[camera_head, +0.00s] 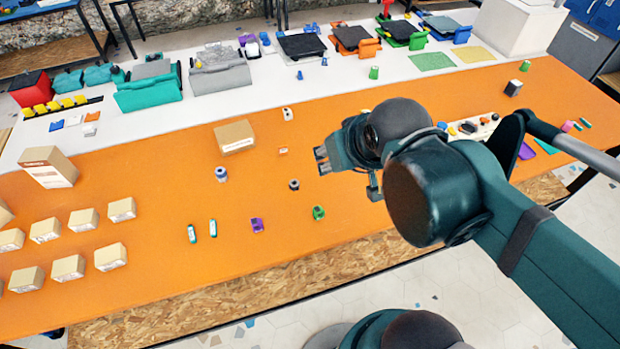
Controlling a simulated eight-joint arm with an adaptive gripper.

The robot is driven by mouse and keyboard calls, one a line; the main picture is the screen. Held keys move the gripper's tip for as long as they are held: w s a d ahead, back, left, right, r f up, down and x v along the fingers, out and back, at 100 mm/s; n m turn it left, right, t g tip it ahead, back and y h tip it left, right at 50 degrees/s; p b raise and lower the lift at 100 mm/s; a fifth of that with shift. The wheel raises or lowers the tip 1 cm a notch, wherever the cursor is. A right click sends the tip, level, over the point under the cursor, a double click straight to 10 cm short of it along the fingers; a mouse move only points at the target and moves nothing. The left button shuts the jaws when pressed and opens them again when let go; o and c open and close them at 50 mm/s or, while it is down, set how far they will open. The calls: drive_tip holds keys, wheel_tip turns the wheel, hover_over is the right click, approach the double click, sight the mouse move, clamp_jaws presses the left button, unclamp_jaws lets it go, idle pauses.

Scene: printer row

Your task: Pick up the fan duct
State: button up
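My gripper (322,161) hangs over the middle of the orange table top, pointing left, with its two fingertips apart and nothing seen between them. I cannot tell for certain which small part is the fan duct. A purple part (257,226) and a green part (318,213) lie on the orange surface near the front edge, in front of my gripper. A small dark ring-like part (294,185) lies just left of and below the gripper in the picture. My arm hides part of the table at right.
Several small cartons (68,268) stand at left, and a larger carton (235,137) stands mid-table. Two white-green sticks (202,231) and a grey-blue spool-like part (221,174) lie nearby. Printers (220,70) line the white back strip. Open orange surface surrounds the small parts.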

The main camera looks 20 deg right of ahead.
drive_tip(key=m+g+h+b, duration=0.2)
drive_tip(key=m+g+b, duration=0.15)
drive_tip(key=m, duration=0.45)
hover_over(317, 208)
drive_tip(key=s, duration=0.2)
wheel_tip(317, 208, down, 12)
wheel_tip(317, 208, down, 12)
drive_tip(key=w+a+m+g+h+b, duration=0.1)
drive_tip(key=a+m+g+h, duration=0.1)
drive_tip(key=m, duration=0.6)
drive_tip(key=shift+w+a+g+h+b, duration=0.25)
drive_tip(key=shift+w+g+h+b, duration=0.05)
drive_tip(key=shift+g+b, duration=0.15)
drive_tip(key=shift+b+x, duration=0.3)
drive_tip(key=shift+x, duration=1.05)
drive_tip(key=shift+f, duration=0.1)
